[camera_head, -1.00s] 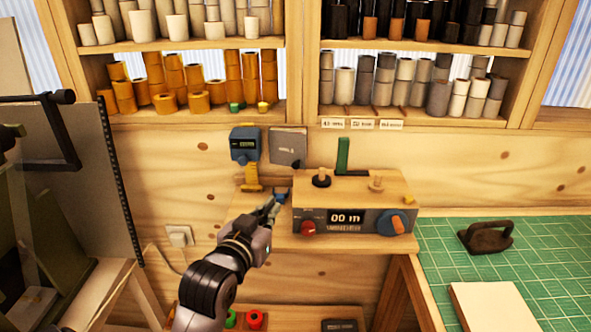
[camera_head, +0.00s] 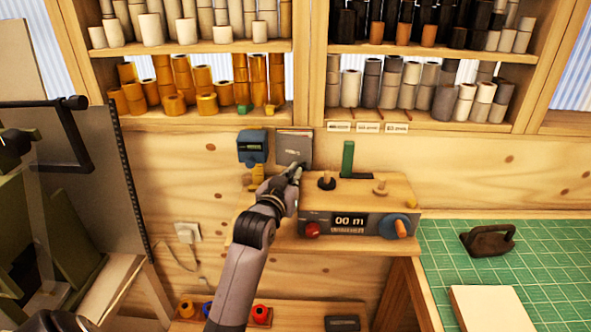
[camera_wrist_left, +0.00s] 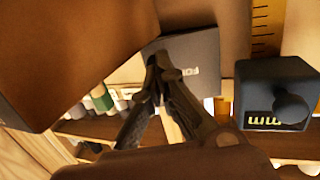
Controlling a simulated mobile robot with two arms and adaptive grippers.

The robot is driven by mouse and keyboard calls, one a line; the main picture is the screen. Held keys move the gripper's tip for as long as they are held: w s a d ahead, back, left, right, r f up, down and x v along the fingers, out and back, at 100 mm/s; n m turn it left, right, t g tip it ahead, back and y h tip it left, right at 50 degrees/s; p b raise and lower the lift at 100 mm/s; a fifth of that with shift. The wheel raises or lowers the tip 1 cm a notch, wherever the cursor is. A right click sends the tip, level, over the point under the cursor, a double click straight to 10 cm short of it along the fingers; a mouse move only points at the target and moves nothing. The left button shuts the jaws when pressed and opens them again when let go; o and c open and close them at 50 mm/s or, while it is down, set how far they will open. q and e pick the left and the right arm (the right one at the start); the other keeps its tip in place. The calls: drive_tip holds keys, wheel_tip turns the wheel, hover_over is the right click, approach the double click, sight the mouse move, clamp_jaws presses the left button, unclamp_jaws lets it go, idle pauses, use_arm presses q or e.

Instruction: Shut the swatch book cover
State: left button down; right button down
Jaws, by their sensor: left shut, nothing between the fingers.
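The swatch book (camera_head: 293,146) is a flat grey square upright against the wooden wall, with thin page edges showing along its top. Its grey face with pale lettering shows in the left wrist view (camera_wrist_left: 195,52). My left gripper (camera_head: 296,170) is shut and empty, its tips at the book's lower part. In the wrist view the fingertips (camera_wrist_left: 158,62) overlap the grey face; I cannot tell if they touch it. The gripper hides the book's lower edge. My right gripper is not in view.
A blue-grey meter box (camera_head: 252,146) hangs left of the book. A wooden-topped counter unit (camera_head: 347,222) with knobs and a green upright stands close on the right. Shelves of foil rolls (camera_head: 188,82) are above. A green cutting mat (camera_head: 445,270) lies at right.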

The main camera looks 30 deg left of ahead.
sight(309, 164)
use_arm(q)
drive_tip(key=shift+w+a, duration=0.1)
drive_tip(key=shift+w, duration=0.3)
drive_tip(key=shift+w+d+r+p, duration=0.1)
drive_tip(key=shift+w+d+p, duration=0.1)
drive_tip(key=shift+w+p, duration=0.4)
drive_tip(key=shift+w+d+r+p, duration=0.1)
drive_tip(key=shift+w+d+p, duration=0.1)
drive_tip(key=shift+w+p, duration=0.4)
drive_tip(key=shift+w+f, duration=0.15)
drive_tip(key=shift+w, duration=0.2)
drive_tip(key=shift+d, duration=0.1)
